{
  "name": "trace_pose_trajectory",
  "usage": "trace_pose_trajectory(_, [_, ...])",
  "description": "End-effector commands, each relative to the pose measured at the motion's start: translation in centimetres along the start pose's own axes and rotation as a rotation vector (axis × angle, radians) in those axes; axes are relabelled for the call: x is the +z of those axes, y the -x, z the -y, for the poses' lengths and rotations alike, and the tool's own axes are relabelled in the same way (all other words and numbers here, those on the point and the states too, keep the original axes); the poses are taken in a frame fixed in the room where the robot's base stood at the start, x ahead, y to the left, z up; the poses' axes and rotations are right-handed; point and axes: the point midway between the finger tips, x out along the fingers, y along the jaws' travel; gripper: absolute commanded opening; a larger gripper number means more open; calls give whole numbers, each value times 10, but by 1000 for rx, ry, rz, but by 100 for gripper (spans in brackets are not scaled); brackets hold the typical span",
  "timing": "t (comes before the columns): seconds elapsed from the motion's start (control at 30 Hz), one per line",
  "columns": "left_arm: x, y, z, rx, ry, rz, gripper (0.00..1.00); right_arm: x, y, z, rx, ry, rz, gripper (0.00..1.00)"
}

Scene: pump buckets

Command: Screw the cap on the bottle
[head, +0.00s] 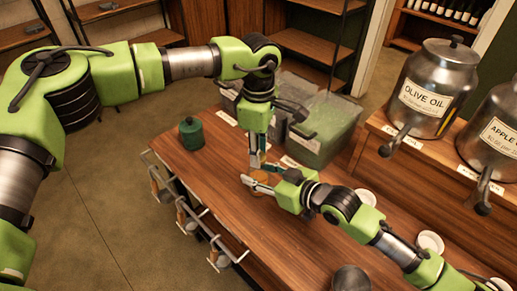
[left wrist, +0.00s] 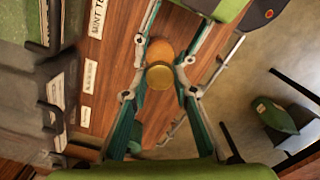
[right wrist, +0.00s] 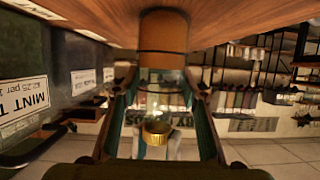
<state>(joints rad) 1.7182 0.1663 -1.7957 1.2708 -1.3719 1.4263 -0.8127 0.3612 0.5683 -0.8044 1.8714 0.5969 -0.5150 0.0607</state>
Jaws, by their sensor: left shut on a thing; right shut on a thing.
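The bottle (right wrist: 163,40) has a brown lower part and a clear glass upper part. It appears upside down in the right wrist view, its brown end by the tabletop. My right gripper (head: 252,184) is shut around the bottle from the side. The gold cap (left wrist: 160,77) is between the fingertips of my left gripper (head: 257,163), which points down over the bottle and is shut on it. The cap also shows at the glass end of the bottle in the right wrist view (right wrist: 156,134). I cannot tell whether it touches the rim. In the head view the grippers largely hide both.
A green canister (head: 191,134) stands on the wooden table (head: 235,220) at the left. Grey-green bins (head: 325,130) stand at the back. An olive oil tank (head: 433,85) with a spout stands at the right. Small white dishes (head: 430,242) lie near the right arm.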

Motion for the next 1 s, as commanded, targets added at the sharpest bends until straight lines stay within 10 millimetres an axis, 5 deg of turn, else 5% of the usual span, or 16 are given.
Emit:
trace_pose_trajectory(0.17, [0, 0, 0, 0, -160, 2, 19, 0, 0, 0, 0, 0, 0, 0])
trace_pose_trajectory(1.0, [-1, 0, -1, 4, -1792, 0, 19, 0, 0, 0, 0, 0, 1, 0])
